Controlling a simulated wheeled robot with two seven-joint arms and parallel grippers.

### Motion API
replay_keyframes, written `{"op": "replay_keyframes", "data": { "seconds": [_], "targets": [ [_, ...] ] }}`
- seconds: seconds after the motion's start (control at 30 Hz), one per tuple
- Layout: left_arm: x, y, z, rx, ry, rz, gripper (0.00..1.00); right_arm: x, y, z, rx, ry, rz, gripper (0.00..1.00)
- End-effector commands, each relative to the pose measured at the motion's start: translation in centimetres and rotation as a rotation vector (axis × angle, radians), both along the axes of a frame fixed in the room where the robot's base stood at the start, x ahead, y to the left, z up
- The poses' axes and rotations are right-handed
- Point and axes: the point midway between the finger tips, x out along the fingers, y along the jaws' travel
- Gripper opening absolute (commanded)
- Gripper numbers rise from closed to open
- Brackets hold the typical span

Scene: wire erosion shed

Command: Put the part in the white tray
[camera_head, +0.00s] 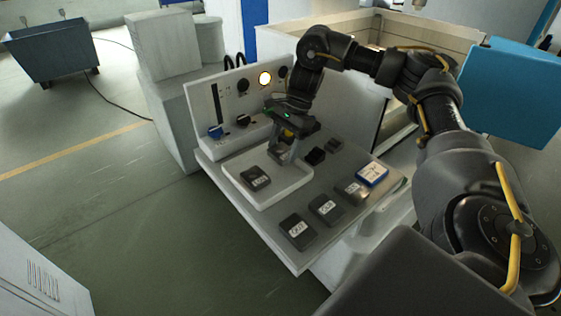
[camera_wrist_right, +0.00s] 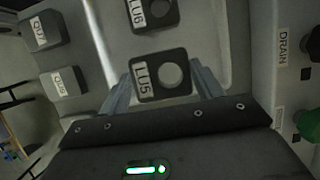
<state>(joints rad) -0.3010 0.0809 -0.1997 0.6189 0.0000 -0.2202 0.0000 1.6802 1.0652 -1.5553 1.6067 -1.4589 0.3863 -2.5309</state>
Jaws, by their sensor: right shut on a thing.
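The white tray (camera_head: 238,182) sits on the slanted grey panel in the head view; its pale rim (camera_wrist_right: 216,30) also shows in the wrist view. My right gripper (camera_head: 284,153) is over the tray's far right portion. In the wrist view its fingers (camera_wrist_right: 163,88) are shut on a dark block (camera_wrist_right: 147,90) with a round pale face and a label that seems to read LU5. Whether this block touches the tray floor is unclear. Another dark labelled block (camera_head: 255,179), apparently LU6 (camera_wrist_right: 169,14), lies in the tray. My left gripper is not in view.
Several dark labelled blocks (camera_head: 297,231) lie right of and in front of the tray. A blue-and-white box (camera_head: 372,174) and a small black block (camera_head: 315,156) are near. An upright control panel (camera_head: 228,104) with knobs and a lit lamp (camera_head: 265,79) stands behind.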

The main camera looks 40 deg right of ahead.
Motion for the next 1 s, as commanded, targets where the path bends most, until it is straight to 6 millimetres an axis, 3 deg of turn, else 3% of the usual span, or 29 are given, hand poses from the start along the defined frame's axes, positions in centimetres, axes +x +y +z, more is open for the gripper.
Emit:
{"op": "replay_keyframes", "data": {
  "seconds": [0.23,0.53,0.9,0.93,1.0],
  "targets": [
    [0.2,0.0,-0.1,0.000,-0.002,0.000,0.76,0.3,0.5,-0.5,0.000,-0.003,0.001,0.25],
    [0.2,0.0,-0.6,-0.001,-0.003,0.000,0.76,0.4,0.8,-3.7,0.002,0.000,-0.001,0.25],
    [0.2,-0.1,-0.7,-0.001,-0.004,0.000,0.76,0.5,0.8,-4.1,0.001,-0.002,0.000,0.25],
    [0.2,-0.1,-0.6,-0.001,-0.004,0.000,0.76,0.4,0.8,-4.1,0.000,-0.001,0.000,0.68],
    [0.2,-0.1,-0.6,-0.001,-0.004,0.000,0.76,0.4,0.8,-4.1,0.000,-0.001,0.000,0.77]
  ]
}}
